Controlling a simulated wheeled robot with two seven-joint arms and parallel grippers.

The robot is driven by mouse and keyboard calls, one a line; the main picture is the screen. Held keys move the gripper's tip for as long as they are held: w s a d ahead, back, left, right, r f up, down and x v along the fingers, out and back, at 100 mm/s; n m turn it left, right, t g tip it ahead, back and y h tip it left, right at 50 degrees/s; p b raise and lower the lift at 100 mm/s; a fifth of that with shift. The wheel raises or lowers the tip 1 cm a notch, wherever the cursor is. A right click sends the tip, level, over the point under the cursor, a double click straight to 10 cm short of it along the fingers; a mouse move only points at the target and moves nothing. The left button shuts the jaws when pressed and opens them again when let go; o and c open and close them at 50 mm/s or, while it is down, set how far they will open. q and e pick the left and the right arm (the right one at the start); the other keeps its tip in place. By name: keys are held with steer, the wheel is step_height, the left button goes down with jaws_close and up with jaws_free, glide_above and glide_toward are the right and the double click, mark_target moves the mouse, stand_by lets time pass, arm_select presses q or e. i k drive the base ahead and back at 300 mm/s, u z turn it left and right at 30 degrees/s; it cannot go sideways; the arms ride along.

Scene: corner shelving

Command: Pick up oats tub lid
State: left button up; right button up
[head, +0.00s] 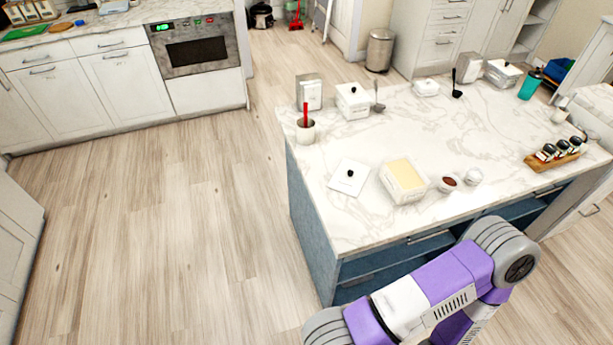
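A white square lid (344,181) with a black knob lies flat on the marble-topped island, near its left front corner. Just right of it stands an open white tub (405,191) with pale yellow contents that could be oats. I take the loose lid to be the oats tub lid; no label is readable. Another white tub (352,105) has its black-knobbed lid on, further back. Neither of my grippers is in view. Only a purple and white arm link of mine shows at the bottom right, in front of the island.
A red-handled tool stands in a small pot (305,131) behind the lid. Small bowls (449,183) and a wooden rack of jars (551,160) stand to the right. The island's middle (440,130) is mostly clear. Open floor (180,220) lies left.

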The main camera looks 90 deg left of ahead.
mark_target(350, 178)
steer(key=k, duration=0.1)
steer(key=u, duration=1.25)
